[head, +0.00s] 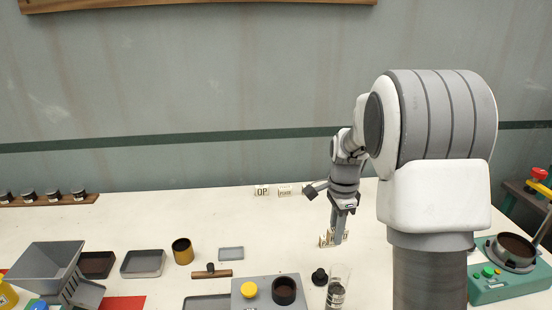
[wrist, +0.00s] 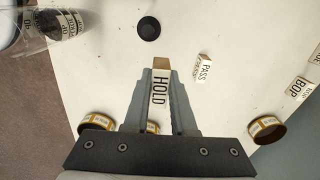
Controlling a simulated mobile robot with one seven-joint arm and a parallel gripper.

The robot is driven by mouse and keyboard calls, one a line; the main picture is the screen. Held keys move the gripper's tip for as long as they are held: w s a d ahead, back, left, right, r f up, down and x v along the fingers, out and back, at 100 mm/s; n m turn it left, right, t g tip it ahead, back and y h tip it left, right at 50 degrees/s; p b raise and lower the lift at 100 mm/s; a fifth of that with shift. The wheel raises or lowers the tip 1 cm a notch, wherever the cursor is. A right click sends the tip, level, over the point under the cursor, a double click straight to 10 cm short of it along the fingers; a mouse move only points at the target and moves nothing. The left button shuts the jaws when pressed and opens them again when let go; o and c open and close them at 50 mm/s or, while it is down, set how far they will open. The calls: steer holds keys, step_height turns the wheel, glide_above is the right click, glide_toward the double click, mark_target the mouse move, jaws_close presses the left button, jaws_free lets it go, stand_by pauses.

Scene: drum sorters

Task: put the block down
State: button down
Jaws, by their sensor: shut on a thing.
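My gripper (wrist: 160,76) is shut on a pale block marked HOLD (wrist: 160,92), which lies between its two grey fingers with a tan end showing past the tips. In the head view my gripper (head: 339,238) points down, low at the middle right of the white table. Pale lettered blocks show around its tips there, and I cannot tell which one is held. Whether the held block touches the table is not clear.
A PASS block (wrist: 203,69) lies just right of the fingers, and a BOP block (wrist: 297,88) is farther right. A black knob (wrist: 149,28) and a clear cylinder (head: 338,285) stand nearby. Open bands (wrist: 268,129) flank the gripper. The table's middle (head: 285,235) is clear.

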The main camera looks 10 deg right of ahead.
step_height(320, 180, up, 7)
steer(key=p, duration=0.4)
steer(key=shift+r, duration=0.2)
steer(key=a+f+n+b, duration=0.1)
steer(key=a+f+n, duration=0.2)
steer(key=f+n, duration=0.2)
steer(key=s+a+f+n+b, duration=0.1)
steer(key=a+f+n, duration=0.3)
steer(key=n, duration=0.8)
steer(key=shift+s+a+f, duration=0.2)
steer(key=shift+a+f, duration=0.05)
steer(key=shift+f, duration=0.2)
